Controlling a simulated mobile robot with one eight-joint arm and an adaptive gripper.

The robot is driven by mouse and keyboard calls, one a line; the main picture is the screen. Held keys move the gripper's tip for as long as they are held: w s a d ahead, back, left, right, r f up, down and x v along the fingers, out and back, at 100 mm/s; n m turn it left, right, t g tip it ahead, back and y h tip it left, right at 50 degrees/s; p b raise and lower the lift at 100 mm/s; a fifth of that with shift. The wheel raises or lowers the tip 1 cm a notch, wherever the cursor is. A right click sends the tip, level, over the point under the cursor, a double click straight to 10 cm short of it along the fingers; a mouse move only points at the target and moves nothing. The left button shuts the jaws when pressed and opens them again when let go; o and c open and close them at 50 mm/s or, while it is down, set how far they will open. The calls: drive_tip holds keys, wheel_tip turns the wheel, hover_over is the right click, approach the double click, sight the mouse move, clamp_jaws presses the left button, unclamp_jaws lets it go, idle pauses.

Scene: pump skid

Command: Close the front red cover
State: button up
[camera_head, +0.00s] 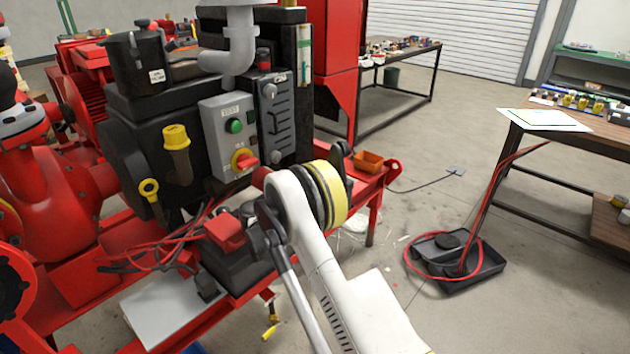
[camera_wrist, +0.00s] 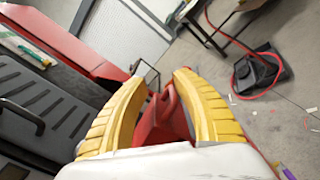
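A red cover (camera_head: 226,232) sits on top of a black battery-like box (camera_head: 237,268) at the front of the skid. It looks raised and tilted, but my arm and the cables crowd it, so its exact angle is unclear. My gripper (camera_head: 335,190) is to the right of the cover and above the skid rail, apart from the cover. In the wrist view my gripper's yellow fingers (camera_wrist: 160,82) stand apart. A red part (camera_wrist: 164,122) shows in the gap; I cannot tell whether it is the skid or a cover. No contact is visible.
A grey control box (camera_head: 228,135) with a green button and a red knob stands behind the cover. Red cables (camera_head: 165,245) run to its left. A black tray (camera_head: 455,262) lies on the otherwise mostly open floor at right.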

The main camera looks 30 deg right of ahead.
drive_tip(key=v, duration=0.7)
drive_tip(key=shift+a, duration=0.25)
idle(0.3)
drive_tip(key=w+a+r+n+t+y, duration=0.2)
drive_tip(key=r+n+t, duration=0.2)
drive_tip(key=r+n, duration=0.45)
drive_tip(key=w+a+r+n+t+y, duration=0.15)
drive_tip(key=r+n+t, duration=0.35)
drive_tip(key=r, duration=0.7)
drive_tip(key=s+a+r+n+t+y, duration=0.5)
drive_tip(key=a+r+n+y, duration=0.6)
drive_tip(key=n, duration=0.9)
drive_tip(key=s+a+f+n+g+y, duration=0.2)
drive_tip(key=s+f+n+g, duration=0.2)
drive_tip(key=s+n, duration=0.45)
drive_tip(key=s+a+f+n+g+y, duration=0.2)
drive_tip(key=s+f+n+g+y, duration=0.15)
drive_tip(key=s+n, duration=0.45)
drive_tip(key=s+d+f+n+g+h, duration=0.1)
drive_tip(key=s+d+f+n+g, duration=0.2)
drive_tip(key=s+f, duration=0.4)
drive_tip(key=s+d+f+n+g+h, duration=0.2)
drive_tip(key=s+f, duration=0.5)
drive_tip(key=s, duration=0.6)
drive_tip(key=shift+s+d+n+g, duration=0.3)
drive_tip(key=shift+d+n+g, duration=0.25)
drive_tip(key=shift+n, duration=0.65)
